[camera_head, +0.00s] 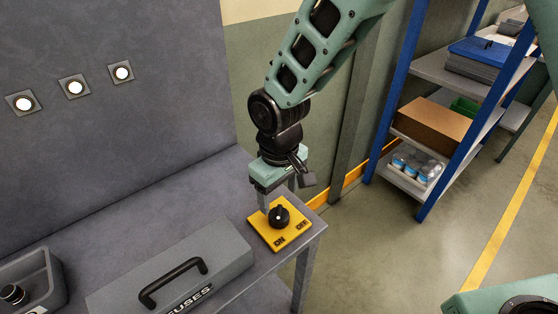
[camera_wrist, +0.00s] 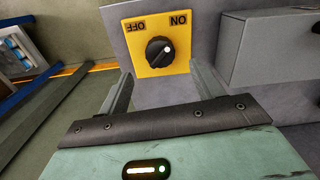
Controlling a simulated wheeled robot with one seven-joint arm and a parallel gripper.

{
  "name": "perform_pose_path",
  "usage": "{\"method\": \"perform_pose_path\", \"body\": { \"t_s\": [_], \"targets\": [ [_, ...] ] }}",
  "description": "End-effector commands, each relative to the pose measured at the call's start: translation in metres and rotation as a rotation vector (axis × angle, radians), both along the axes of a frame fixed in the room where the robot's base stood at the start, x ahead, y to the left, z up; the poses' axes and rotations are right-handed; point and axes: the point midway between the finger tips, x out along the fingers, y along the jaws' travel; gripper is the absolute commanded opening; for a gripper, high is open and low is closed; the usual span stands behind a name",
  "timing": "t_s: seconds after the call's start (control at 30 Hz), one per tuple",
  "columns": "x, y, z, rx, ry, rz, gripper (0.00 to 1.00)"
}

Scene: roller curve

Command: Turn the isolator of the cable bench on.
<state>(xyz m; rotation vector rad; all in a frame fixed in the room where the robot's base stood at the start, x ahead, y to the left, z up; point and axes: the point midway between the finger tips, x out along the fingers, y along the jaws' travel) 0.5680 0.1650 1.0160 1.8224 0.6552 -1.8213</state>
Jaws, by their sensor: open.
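The isolator is a yellow plate (camera_head: 261,231) with a black rotary knob (camera_head: 279,216) at the bench's right end. ON and OFF are printed along its front edge, ON left and OFF right. In the wrist view the plate (camera_wrist: 143,61) appears upside down, with the knob (camera_wrist: 160,52) near its middle. A white dot sits on the knob's upper right there, on the ON side; I cannot tell the exact setting. My gripper (camera_head: 281,196) is open and points down close to the knob, behind it in the head view. In the wrist view its fingers (camera_wrist: 162,82) are apart with nothing between them.
A grey box marked FUSES (camera_head: 215,256) with a black handle stands left of the isolator on the grey bench (camera_head: 190,205). A grey tray (camera_head: 58,283) is at far left. Three round white lights (camera_head: 75,87) are on the back panel. A blue shelf rack (camera_head: 440,165) stands right.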

Motion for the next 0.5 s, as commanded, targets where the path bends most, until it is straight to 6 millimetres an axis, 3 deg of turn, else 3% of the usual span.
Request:
{"method": "perform_pose_path", "body": {
  "t_s": [0.3,0.5],
  "targets": [
    [0.001,0.001,0.072,0.004,-0.005,0.000,0.66],
    [0.001,0.000,0.098,0.002,-0.002,-0.001,0.66]
  ]
}}
